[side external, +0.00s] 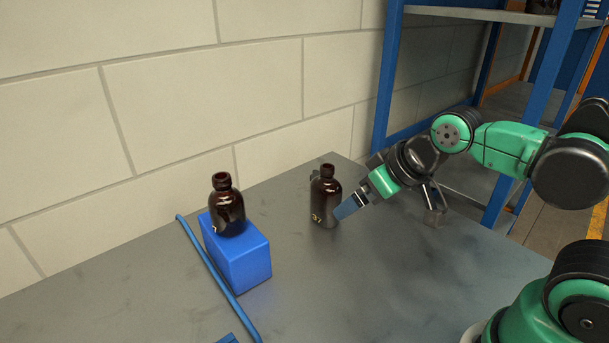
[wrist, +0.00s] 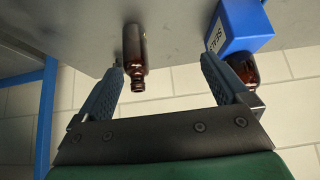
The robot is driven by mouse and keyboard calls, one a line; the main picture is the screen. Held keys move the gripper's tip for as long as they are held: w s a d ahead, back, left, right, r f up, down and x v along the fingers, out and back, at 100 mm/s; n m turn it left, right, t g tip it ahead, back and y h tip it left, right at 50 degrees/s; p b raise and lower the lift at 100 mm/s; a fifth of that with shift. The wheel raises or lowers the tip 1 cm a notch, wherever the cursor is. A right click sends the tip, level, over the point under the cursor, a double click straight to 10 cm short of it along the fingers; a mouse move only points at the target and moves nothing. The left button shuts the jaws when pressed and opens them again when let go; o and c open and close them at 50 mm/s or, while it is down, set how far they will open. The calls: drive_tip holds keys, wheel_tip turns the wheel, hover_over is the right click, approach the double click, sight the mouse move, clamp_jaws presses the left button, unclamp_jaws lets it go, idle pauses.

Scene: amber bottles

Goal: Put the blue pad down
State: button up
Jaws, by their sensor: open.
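A blue block (side external: 240,260), the only pad-like blue thing I see, rests on the grey table with an amber bottle (side external: 227,208) upright on top. A second amber bottle (side external: 325,200) stands on the table to the right of the block. My gripper (wrist: 163,65) is open, and the second bottle (wrist: 134,55) shows between its fingers, closer to the left one. One finger is partly hidden behind this bottle in the side view; I cannot tell whether they touch.
A blue rail (side external: 215,275) runs along the table (side external: 330,290) left of the block. A pale block wall (side external: 150,110) stands behind. A blue-framed shelf (side external: 388,85) is at the back right. The front middle of the table is clear.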

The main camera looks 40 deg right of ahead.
drive_tip(key=w+a+m+g+y, duration=0.1)
drive_tip(key=w+a+m+y, duration=0.35)
drive_tip(key=a, duration=0.45)
drive_tip(key=w+a+m+g+y, duration=0.1)
drive_tip(key=w+a+m+y, duration=0.3)
drive_tip(key=a, duration=0.5)
drive_tip(key=a+f+m+g+y, duration=0.1)
drive_tip(key=a+f+m, duration=0.2)
drive_tip(key=a, duration=0.2)
drive_tip(key=a+f+m+g+y, duration=0.2)
drive_tip(key=a+f+m, duration=0.1)
drive_tip(key=a, duration=0.3)
drive_tip(key=a+f+m+g+y, duration=0.1)
drive_tip(key=a+f+m+y, duration=0.1)
drive_tip(key=a, duration=0.3)
drive_tip(key=shift+a+f+m+g, duration=0.35)
drive_tip(key=shift+f+m+g, duration=0.05)
drive_tip(key=shift+f+m, duration=0.3)
drive_tip(key=shift+s+a+f, duration=0.15)
drive_tip(key=shift+a+f, duration=0.05)
drive_tip(key=shift+a, duration=0.1)
drive_tip(key=shift+x, duration=2.65)
clamp_jaws()
